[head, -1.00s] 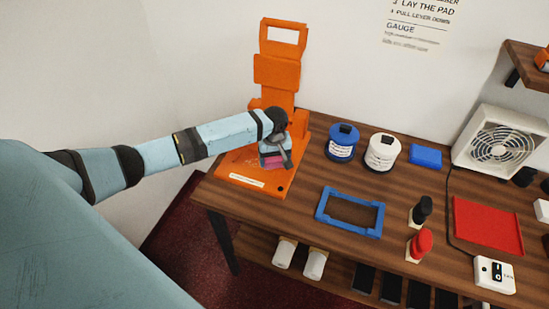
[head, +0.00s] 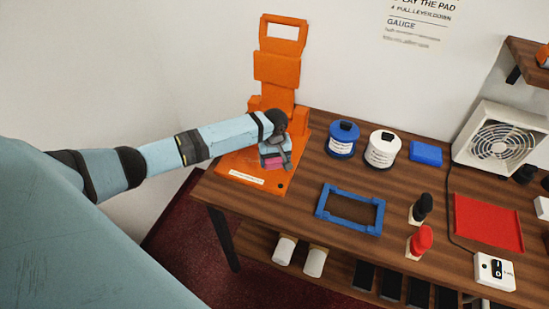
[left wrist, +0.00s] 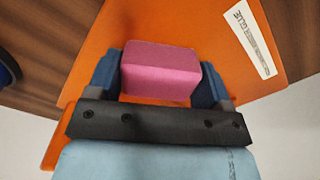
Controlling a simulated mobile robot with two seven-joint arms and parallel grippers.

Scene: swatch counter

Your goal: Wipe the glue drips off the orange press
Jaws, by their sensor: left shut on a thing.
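The orange press (head: 276,70) stands at the left end of the table, its flat base (head: 232,166) toward the front with a white label (head: 246,177). My left gripper (head: 275,160) is over the base. In the left wrist view my left gripper (left wrist: 160,85) is shut on a pink block (left wrist: 160,68), likely a sponge, with blue fingers on both sides. The block is over the orange base; I cannot tell whether it touches. No glue drips can be made out on the visible orange surface. My right gripper is not in view.
A blue-lidded jar (head: 343,139), a white jar (head: 382,149) and a blue block (head: 425,153) stand right of the press. A blue frame (head: 322,212), a red tray (head: 486,222) and a fan (head: 497,140) are also on the table. Bare wood lies between the press and the frame.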

